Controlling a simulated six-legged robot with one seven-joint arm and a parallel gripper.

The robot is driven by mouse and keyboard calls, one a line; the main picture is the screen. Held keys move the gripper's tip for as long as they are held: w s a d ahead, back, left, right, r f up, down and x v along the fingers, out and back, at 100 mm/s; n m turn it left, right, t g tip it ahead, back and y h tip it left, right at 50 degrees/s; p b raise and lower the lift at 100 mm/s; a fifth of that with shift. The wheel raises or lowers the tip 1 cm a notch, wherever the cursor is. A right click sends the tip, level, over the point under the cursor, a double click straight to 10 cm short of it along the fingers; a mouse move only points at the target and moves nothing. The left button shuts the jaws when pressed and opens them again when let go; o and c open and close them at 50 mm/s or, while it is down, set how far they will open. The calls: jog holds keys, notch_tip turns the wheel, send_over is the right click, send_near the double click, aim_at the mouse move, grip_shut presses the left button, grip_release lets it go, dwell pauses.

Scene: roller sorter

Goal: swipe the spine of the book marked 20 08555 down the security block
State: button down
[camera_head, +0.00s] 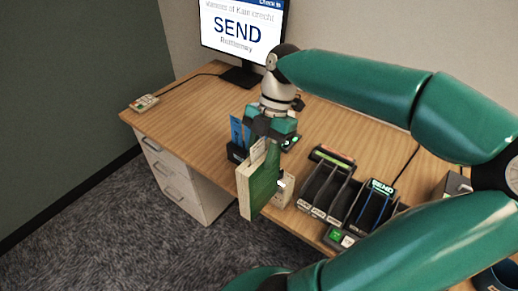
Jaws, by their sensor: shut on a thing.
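My gripper (266,138) is shut on a green book (265,180) and holds it upright by its upper end, near the table's front edge. The book's cream side faces left and its green cover faces right. A white paper slip or label shows at its top; the marking 20 08555 cannot be read. A pale block (285,194) shows just behind and to the right of the book, partly hidden by it. I cannot tell whether this is the security block, or whether the book touches it.
A dark holder (236,153) with blue items stands left of the book. A black slotted sorter (325,192) is to the right, beside a lit SEND sign (382,187). A monitor (238,30) reads SEND. A small device (145,103) sits far left. The table's left half (185,105) is mostly clear.

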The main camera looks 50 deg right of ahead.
aim_at(257, 145)
jog(key=shift+d+f, duration=0.35)
jog(key=shift+f, duration=3.9)
jog(key=shift+a, duration=0.15)
jog(key=shift+s+a, duration=0.1)
jog(key=shift+a, duration=0.75)
jog(key=shift+r, duration=6)
jog(key=shift+a, duration=0.1)
